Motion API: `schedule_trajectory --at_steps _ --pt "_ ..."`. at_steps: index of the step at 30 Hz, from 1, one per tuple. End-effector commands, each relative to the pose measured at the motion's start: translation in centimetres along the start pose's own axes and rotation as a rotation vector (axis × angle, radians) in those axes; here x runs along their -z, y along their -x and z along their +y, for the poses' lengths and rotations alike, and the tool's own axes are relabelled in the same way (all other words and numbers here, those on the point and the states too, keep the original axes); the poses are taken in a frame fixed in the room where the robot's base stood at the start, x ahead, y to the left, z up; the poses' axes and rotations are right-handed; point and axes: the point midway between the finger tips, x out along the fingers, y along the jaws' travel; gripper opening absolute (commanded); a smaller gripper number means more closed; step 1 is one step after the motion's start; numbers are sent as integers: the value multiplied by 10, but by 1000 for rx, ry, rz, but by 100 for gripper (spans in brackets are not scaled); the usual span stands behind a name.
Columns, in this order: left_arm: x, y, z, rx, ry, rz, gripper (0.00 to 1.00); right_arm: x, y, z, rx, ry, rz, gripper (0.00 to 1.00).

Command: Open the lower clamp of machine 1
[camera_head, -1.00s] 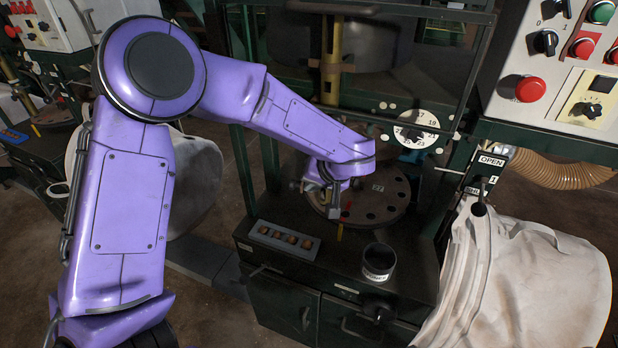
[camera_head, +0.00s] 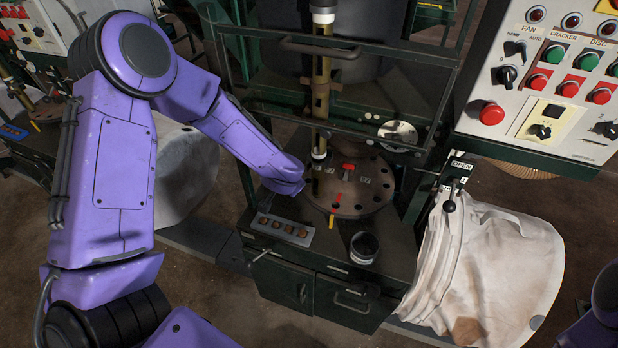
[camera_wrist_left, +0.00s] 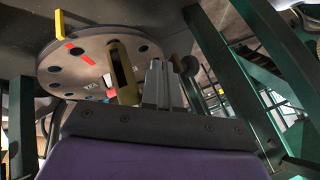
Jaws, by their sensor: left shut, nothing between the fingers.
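A lever with a black ball knob (camera_head: 449,206) hangs beside an OPEN label (camera_head: 461,165) at the machine's right side, above the pale bag (camera_head: 500,265). I cannot tell for certain that it is the lower clamp's lever. My left gripper is mostly hidden behind my purple arm in the head view, by the left edge of the round holed disc (camera_head: 372,200). In the left wrist view my left gripper (camera_wrist_left: 158,68) is shut and empty, near the disc (camera_wrist_left: 80,72) and a brass-coloured post (camera_wrist_left: 122,70). My right gripper is out of view.
The control panel (camera_head: 540,85) stands at upper right. A tray of brown pieces (camera_head: 282,229) and a dark cup (camera_head: 364,247) sit on the machine's table.

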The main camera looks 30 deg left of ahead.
Motion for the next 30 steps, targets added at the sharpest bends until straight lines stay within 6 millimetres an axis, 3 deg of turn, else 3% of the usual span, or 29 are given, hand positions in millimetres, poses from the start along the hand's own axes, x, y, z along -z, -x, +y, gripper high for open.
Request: schedule_trajectory --at_steps 21,27,30 --pt "0 0 -1 -15 -30 15 0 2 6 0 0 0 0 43" --pt "-1 16 29 -11 -29 12 0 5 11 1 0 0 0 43" --pt "-1 45 27 -7 -22 17 0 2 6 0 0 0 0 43"
